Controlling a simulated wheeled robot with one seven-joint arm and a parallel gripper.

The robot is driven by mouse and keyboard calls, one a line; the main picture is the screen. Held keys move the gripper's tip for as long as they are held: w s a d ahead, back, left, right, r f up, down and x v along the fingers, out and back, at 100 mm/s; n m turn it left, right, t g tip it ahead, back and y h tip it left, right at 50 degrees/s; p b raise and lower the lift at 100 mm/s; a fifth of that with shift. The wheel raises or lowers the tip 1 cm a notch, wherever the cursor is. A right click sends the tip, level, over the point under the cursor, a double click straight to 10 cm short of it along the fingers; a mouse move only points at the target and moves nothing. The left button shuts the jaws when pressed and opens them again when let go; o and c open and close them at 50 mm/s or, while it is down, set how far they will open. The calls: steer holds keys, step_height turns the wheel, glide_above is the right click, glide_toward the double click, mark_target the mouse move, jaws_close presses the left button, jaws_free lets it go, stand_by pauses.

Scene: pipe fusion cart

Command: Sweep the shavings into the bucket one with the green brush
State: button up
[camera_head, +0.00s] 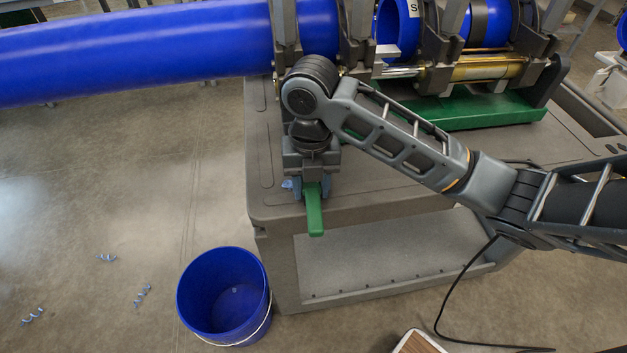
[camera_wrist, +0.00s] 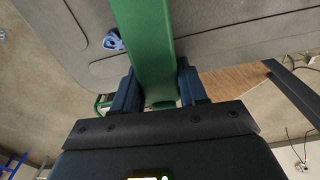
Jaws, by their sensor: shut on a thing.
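My gripper (camera_head: 312,188) is shut on the green brush (camera_head: 314,212), just above the cart's top near its left front edge. The brush's green part also fills the upper middle of the wrist view (camera_wrist: 146,45), between the dark blue fingers (camera_wrist: 158,92). Its bristles cannot be made out. A curled light blue shaving (camera_head: 288,184) lies on the cart top, left of the gripper; it also shows in the wrist view (camera_wrist: 113,41). The blue bucket (camera_head: 197,292) stands upright on the floor, left of the cart's front corner. I see no shavings inside it.
More blue shavings lie on the floor at left: one (camera_head: 106,258), another (camera_head: 142,295) and a third (camera_head: 33,316). A large blue pipe (camera_head: 140,50) crosses the back in dark clamps. The grey cart (camera_head: 400,212) has a lower shelf. A black cable (camera_head: 450,295) runs nearby.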

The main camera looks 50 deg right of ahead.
steer(key=shift+w+a+r+p, duration=0.1)
steer(key=shift+w+a+p, duration=0.1)
steer(key=shift+a+p, duration=0.1)
steer(key=shift+w+a, duration=0.35)
steer(key=shift+w+a+p, duration=0.55)
steer(key=shift+w+a, duration=0.5)
steer(key=shift+a, duration=0.15)
steer(key=shift+w+a+p, duration=0.55)
steer(key=shift+w+a, duration=0.45)
steer(key=shift+a, duration=0.2)
steer(key=shift+w+a, duration=1.75)
steer(key=shift+a, duration=0.2)
steer(key=shift+s+d+r+p, duration=0.15)
steer(key=shift+r+p, duration=0.5)
steer(key=shift+r, duration=0.25)
steer(key=shift+s+d+r+p, duration=0.15)
steer(key=shift+r+p, duration=0.45)
steer(key=shift+r, duration=0.3)
steer(key=shift+s+d+r+p, duration=0.15)
steer(key=shift+r+p, duration=0.5)
steer(key=shift+r, duration=0.25)
